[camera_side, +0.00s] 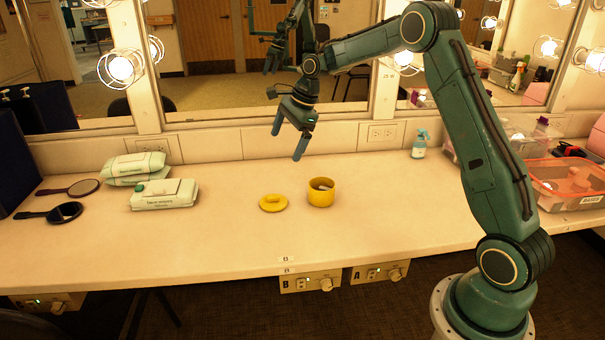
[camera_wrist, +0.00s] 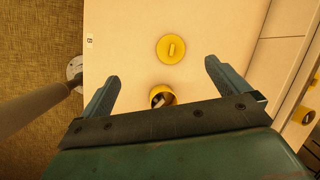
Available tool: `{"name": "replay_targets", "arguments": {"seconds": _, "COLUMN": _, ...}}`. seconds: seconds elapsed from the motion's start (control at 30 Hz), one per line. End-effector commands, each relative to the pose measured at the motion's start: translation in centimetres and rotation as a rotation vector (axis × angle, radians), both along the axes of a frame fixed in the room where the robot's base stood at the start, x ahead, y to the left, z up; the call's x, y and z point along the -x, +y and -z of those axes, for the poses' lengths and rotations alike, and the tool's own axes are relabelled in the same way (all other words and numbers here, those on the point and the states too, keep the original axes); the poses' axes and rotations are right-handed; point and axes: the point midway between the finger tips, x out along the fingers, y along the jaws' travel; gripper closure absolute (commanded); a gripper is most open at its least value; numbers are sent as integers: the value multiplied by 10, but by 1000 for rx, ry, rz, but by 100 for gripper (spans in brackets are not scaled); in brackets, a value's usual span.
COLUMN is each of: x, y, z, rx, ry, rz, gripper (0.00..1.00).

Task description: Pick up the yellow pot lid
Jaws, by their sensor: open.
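The yellow pot lid (camera_side: 273,203) lies flat on the counter, a round disc with a raised bar handle on top. It also shows in the wrist view (camera_wrist: 171,49), beyond my fingertips. The yellow pot (camera_side: 320,192) stands upright and uncovered just right of the lid in the side view. In the wrist view the pot (camera_wrist: 160,95) shows between my fingers, with something dark and pale inside that I cannot make out. My gripper (camera_side: 288,146) is open and empty, well above the counter over the lid and pot, touching neither. Its fingers (camera_wrist: 162,72) are spread wide.
Wipe packs (camera_side: 164,193) and two hand mirrors (camera_side: 66,212) lie on the left. A spray bottle (camera_side: 419,146) stands at the back, and a salmon-coloured bin (camera_side: 570,185) is on the right. The big mirror (camera_side: 240,60) rises behind the counter. The counter around the lid is clear.

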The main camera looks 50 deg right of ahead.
Motion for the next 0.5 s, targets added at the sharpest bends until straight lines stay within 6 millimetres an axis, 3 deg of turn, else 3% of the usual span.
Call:
{"name": "replay_targets", "arguments": {"seconds": 0.1, "x": -13, "y": -18, "z": 30, "rx": -57, "ry": 36, "rz": 115, "gripper": 0}}
{"name": "replay_targets", "arguments": {"seconds": 0.3, "x": -27, "y": -41, "z": 72, "rx": -140, "ry": 88, "rz": 285, "gripper": 0}}
{"name": "replay_targets", "arguments": {"seconds": 0.5, "x": -32, "y": -53, "z": 94, "rx": -184, "ry": 116, "rz": 375, "gripper": 0}}
